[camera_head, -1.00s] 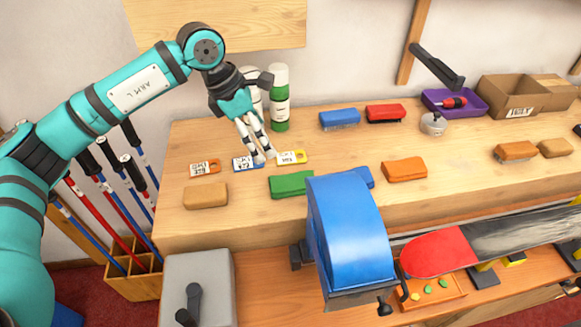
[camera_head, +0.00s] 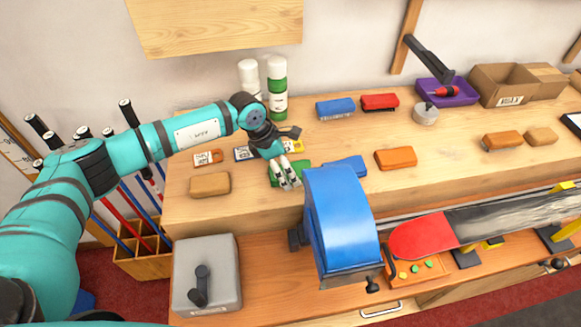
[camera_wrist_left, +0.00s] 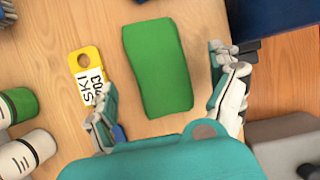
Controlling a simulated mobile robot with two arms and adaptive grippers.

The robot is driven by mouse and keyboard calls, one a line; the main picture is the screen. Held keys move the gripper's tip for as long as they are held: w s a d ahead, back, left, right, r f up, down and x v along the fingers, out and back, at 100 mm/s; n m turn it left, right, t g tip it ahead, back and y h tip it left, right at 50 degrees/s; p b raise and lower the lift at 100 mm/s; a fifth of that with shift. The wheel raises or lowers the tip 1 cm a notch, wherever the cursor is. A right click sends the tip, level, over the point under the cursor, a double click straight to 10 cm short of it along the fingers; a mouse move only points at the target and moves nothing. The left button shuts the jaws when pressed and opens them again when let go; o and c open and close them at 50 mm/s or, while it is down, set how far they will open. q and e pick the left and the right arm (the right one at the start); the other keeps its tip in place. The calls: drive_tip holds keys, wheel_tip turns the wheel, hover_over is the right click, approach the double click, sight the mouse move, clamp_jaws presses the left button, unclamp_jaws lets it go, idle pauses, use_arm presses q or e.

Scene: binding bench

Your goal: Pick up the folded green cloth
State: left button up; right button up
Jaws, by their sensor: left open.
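The folded green cloth (camera_wrist_left: 157,65) lies flat on the wooden bench top, and the left wrist view shows nearly all of it. In the head view the green cloth (camera_head: 303,168) is partly hidden behind my left gripper (camera_head: 289,186). My left gripper is open and empty above the cloth. In the left wrist view its two fingers (camera_wrist_left: 168,108) are spread, one on each side of the cloth's near end. I cannot tell the exact height of the fingertips over the bench. My right gripper does not show.
A yellow ski tag (camera_wrist_left: 88,75) lies close beside the cloth. A blue machine cover (camera_head: 345,225) stands just to the right and in front. A blue folded cloth (camera_head: 346,166) and an orange block (camera_head: 396,159) lie to the right. White and green bottles (camera_head: 277,88) stand behind.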

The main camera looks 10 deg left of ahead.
use_arm(q)
drive_tip(key=shift+x, duration=1)
drive_tip(key=shift+r, duration=0.1)
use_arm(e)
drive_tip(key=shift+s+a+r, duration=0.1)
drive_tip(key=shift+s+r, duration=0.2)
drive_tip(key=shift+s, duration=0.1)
use_arm(q)
drive_tip(key=shift+c, duration=0.2)
drive_tip(key=shift+c, duration=1.3)
drive_tip(key=c, duration=0.9)
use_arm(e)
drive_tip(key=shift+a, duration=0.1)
use_arm(q)
wheel_tip(320, 180, up, 9)
drive_tip(key=b, duration=0.3)
drive_tip(key=shift+r, duration=0.55)
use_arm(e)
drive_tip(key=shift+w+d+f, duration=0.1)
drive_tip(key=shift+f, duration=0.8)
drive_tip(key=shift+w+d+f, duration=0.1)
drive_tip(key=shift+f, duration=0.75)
